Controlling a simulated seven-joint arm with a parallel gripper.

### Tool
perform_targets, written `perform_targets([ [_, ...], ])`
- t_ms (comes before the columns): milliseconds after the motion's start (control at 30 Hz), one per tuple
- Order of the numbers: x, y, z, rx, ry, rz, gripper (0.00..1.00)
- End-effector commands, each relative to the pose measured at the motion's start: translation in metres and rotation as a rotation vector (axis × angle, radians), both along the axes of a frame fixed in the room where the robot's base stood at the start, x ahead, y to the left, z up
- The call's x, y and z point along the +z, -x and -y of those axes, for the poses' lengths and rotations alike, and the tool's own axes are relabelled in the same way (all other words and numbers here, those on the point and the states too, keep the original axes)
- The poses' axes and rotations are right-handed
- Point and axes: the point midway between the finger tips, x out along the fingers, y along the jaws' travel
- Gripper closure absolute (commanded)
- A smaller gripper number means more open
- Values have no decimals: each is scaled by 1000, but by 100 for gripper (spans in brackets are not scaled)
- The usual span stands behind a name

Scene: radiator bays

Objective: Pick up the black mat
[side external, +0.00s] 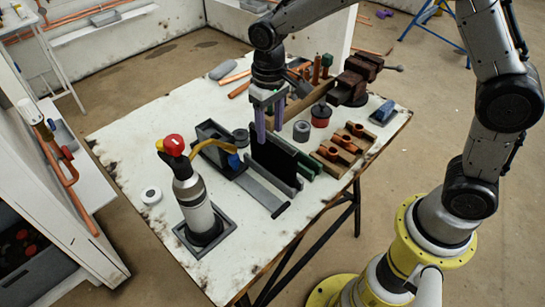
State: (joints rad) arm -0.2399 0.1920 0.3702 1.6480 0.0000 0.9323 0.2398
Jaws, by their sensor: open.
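The black mat (273,163) stands on edge in a grey slotted rack (263,192) near the middle of the white worktable. My gripper (267,130) is just above and behind the mat's top edge, with its purple fingers pointing down. The gripper is open. The fingers' lower ends are close to the mat, and I cannot tell whether they touch it or straddle it. The mat's lower edge is hidden in the rack.
A torch with a grey cylinder (197,207) and red knob stands front left of the rack. A grey open box (216,145) is left of the mat. Green plates (305,165) and a wooden block with copper fittings (338,152) are right. A vise (358,80) is behind.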

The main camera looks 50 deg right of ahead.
Motion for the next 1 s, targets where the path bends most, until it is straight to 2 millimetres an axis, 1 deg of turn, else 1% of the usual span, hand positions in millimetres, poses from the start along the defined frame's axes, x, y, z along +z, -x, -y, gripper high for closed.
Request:
perform_targets([
  [33,-6,1,0,0,1,-3,45],
  [267,-20,2,1,0,0,-1,45],
  [500,-54,7,2,0,1,-3,45],
  [600,-63,7,2,0,0,-1,45],
  [867,-66,6,2,0,0,0,45],
  [900,-66,6,2,0,0,0,49],
  [967,-65,6,2,0,0,1,59],
  [1000,-65,6,2,0,0,1,67],
])
